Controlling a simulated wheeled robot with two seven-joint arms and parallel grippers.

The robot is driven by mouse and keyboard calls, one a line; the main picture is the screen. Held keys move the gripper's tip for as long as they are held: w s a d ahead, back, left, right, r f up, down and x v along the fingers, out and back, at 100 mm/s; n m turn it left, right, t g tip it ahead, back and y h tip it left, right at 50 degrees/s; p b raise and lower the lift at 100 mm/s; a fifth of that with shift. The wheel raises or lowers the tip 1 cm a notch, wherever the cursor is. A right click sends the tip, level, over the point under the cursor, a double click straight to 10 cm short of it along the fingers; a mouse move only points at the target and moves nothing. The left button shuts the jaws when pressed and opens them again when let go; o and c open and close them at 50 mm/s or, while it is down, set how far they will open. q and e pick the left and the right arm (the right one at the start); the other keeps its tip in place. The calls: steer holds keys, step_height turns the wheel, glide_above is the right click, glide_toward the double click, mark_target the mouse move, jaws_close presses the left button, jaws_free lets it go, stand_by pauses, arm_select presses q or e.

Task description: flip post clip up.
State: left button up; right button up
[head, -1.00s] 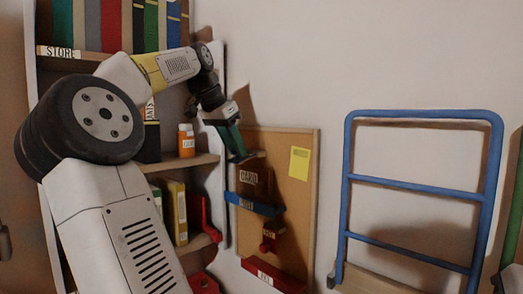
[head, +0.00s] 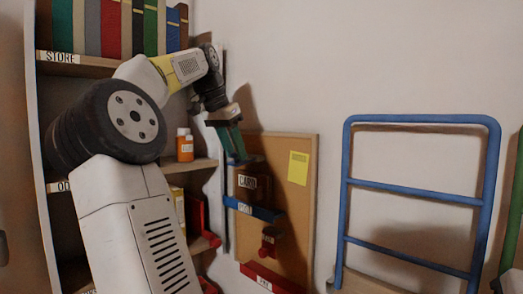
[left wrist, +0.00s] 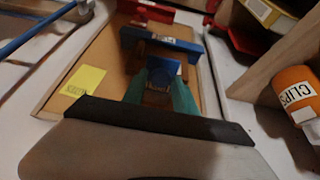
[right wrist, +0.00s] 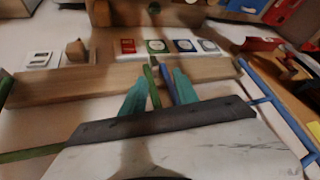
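A blue clip (head: 252,209) with a white label, which seems to read POST, sits on the cork board (head: 299,190) below a brown holder labelled CARD (head: 244,182). The blue clip's bar also shows in the left wrist view (left wrist: 150,42). My left gripper (head: 238,148) points down just above the brown holder in the head view. Its teal fingers (left wrist: 161,88) are apart in the left wrist view, with a blue piece showing between them; contact cannot be told. My right gripper (right wrist: 158,88) is open, away from the board; thin green and blue bars show between its fingers.
A red clip (head: 268,279) is low on the board and a yellow note (head: 298,168) is at its right. A shelf with an orange bottle (head: 185,147) stands left. A blue rail frame (head: 421,184) stands right.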

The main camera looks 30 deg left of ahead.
arm_select(q)
steer(key=shift+o, duration=0.8)
steer(key=d+v, duration=0.1)
steer(key=v, duration=0.6)
steer(key=shift+a+r, duration=0.4)
steer(key=shift+a, duration=0.15)
steer(key=shift+s, duration=0.2)
